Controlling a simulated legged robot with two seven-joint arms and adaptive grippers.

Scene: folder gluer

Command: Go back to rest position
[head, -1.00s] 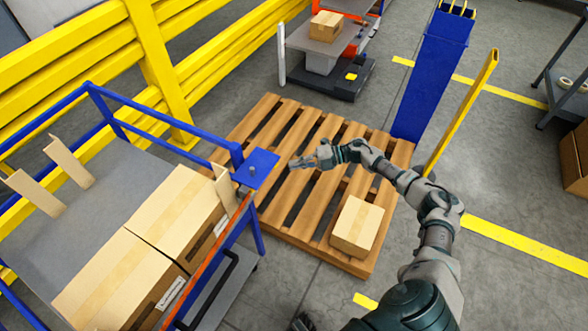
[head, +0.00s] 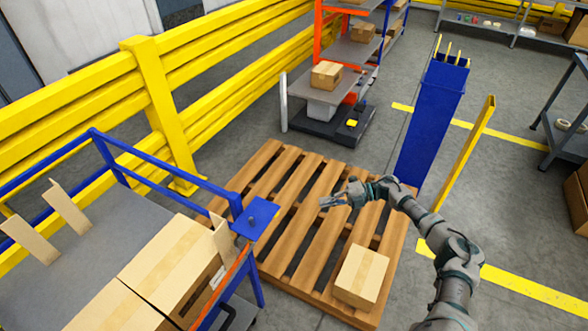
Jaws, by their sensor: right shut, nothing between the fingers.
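My right gripper (head: 326,202) is shut and empty. It is above the wooden pallet (head: 281,228), with its arm coming in from the lower right. A cardboard box (head: 361,275) lies on the pallet's near right part, below and apart from my right gripper. My left gripper is not in view.
A blue-railed cart (head: 90,215) with large cardboard boxes (head: 172,262) stands at the left. A blue post (head: 430,120) and a yellow post (head: 465,150) stand right of the pallet. A yellow barrier (head: 150,100) runs behind. Grey floor (head: 520,215) is open at the right.

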